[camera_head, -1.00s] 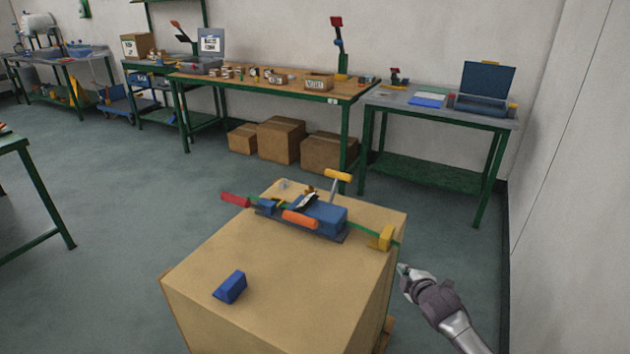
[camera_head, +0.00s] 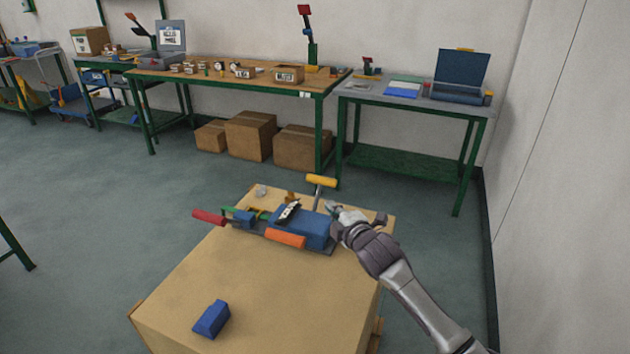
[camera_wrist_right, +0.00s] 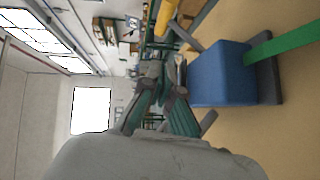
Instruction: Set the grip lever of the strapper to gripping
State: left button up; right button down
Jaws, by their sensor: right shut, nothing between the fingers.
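The strapper (camera_head: 303,229) lies on top of a large cardboard box (camera_head: 235,270). It has a blue body, a red handle (camera_head: 208,217) at its left, an orange handle (camera_head: 285,238) in front and a yellow-topped lever (camera_head: 321,181) rising at the back right. Which handle is the grip lever I cannot tell. My right gripper (camera_head: 333,208) is shut and empty beside the right end of the blue body, near the yellow-topped lever's base. In the right wrist view the blue body (camera_wrist_right: 222,75) and yellow grip (camera_wrist_right: 166,17) are right beside the fingers (camera_wrist_right: 163,80). My left gripper is out of view.
A small blue block (camera_head: 211,319) lies on the box's near part. In the right wrist view a green strap (camera_wrist_right: 290,42) runs from the strapper. Workbenches (camera_head: 240,82) stand along the back wall, with cartons (camera_head: 250,137) beneath. Open floor lies left of the box.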

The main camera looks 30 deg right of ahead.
send_near(316, 182)
jog(key=w+a, duration=0.2)
jog(key=shift+w+a, duration=0.3)
jog(key=shift+w, duration=0.1)
jog(key=w+d, duration=0.2)
jog(key=shift+w+f, duration=0.3)
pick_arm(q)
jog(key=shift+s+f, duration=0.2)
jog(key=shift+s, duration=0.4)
pick_arm(e)
jog(key=shift+w+d+f, duration=0.1)
jog(key=shift+w+d, duration=0.25)
jog(key=shift+d, duration=0.15)
